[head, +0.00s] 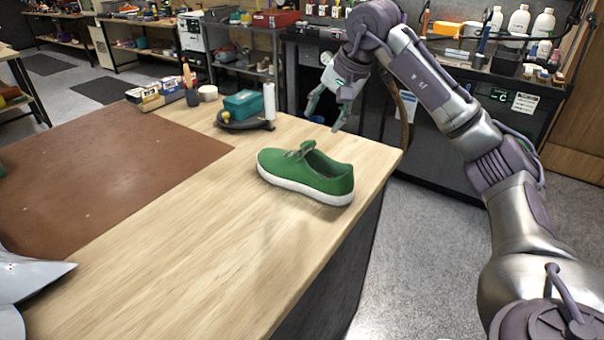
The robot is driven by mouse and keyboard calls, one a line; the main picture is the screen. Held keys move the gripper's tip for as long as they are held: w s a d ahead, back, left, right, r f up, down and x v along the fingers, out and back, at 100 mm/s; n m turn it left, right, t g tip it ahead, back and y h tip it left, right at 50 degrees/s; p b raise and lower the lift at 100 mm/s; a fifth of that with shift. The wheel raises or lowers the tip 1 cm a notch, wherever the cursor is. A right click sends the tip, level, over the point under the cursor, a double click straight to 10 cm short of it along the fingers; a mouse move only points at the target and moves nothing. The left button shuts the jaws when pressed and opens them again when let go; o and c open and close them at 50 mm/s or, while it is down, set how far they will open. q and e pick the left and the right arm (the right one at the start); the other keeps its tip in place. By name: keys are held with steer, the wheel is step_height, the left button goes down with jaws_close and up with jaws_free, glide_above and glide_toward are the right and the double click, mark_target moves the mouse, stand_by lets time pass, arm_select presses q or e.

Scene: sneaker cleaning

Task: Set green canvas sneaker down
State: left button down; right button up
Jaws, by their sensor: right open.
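The green canvas sneaker (318,177) stands upright on the pale wooden worktable (200,270), near its right edge. Its white sole is down, its toe points left and its heel is at the right. My right gripper (323,119) is open and empty, beyond the sneaker and above the table's far right corner. It is apart from the sneaker. My left gripper is not in view.
A brown mat (110,165) covers the table's left part. A teal box (243,104) and a white cylinder (269,101) stand at the far edge, left of my right gripper. A pale grey pointed shape (30,282) is at lower left. Bare wood lies in front of the sneaker.

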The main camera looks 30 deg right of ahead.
mark_target(308, 144)
steer(key=x, duration=1.1)
steer(key=shift+a+f+p, duration=0.3)
steer(key=shift+f+p, duration=0.05)
steer(key=shift+p, duration=0.05)
jaws_close()
steer(key=shift+r, duration=0.1)
